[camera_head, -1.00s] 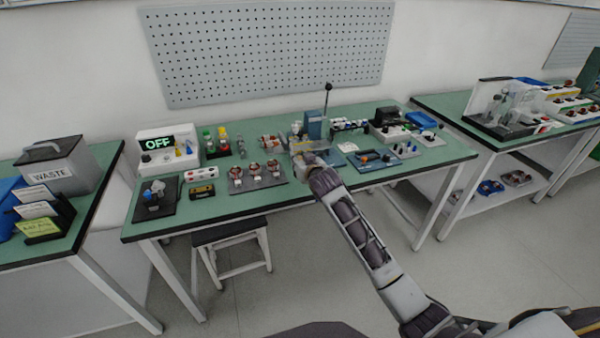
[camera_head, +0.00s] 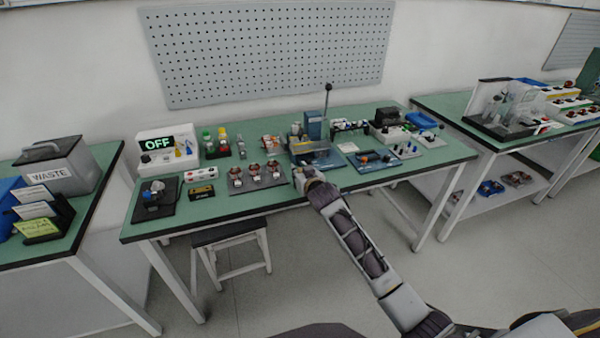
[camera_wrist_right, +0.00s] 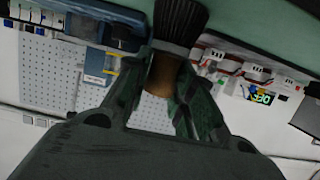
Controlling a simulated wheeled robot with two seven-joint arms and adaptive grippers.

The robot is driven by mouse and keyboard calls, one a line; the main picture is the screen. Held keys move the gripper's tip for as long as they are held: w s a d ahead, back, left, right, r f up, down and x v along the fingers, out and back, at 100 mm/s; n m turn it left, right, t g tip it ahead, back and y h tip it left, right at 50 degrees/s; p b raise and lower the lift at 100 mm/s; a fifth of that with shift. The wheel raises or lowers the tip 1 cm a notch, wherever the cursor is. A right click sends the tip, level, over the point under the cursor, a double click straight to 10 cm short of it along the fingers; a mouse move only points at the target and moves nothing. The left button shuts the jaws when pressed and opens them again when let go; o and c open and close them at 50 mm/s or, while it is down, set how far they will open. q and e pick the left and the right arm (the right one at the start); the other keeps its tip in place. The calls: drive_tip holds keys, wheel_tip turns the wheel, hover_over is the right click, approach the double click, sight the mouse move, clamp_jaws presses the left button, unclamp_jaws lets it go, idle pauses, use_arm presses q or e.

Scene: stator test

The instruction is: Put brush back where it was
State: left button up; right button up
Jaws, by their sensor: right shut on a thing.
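The brush (camera_wrist_right: 180,22) has dark bristles, a grey band and a brown handle, and shows at the top middle of the right wrist view. My right gripper (camera_wrist_right: 160,88) is shut on its brown handle, with a finger on each side. In the head view my right gripper (camera_head: 303,178) is at the front edge of the green bench (camera_head: 245,203), in front of a blue press-like fixture (camera_head: 316,160). The brush is too small to make out clearly there. My left gripper is not in view.
A grey tray with several copper-wound parts (camera_head: 257,184) lies left of my right gripper. A blue tray (camera_head: 376,163) lies to the right. A display reading OFF (camera_head: 158,144) stands at the back left. A stool (camera_head: 230,238) stands in front of the bench.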

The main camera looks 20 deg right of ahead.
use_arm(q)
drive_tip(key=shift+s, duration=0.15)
use_arm(e)
drive_tip(key=o, duration=1)
drive_tip(key=shift+f, duration=0.1)
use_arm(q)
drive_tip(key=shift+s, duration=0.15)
use_arm(e)
drive_tip(key=shift+s, duration=0.1)
drive_tip(key=shift+v, duration=1.25)
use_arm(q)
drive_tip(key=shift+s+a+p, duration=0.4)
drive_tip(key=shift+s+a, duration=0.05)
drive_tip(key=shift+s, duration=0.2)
use_arm(e)
drive_tip(key=shift+v, duration=4.7)
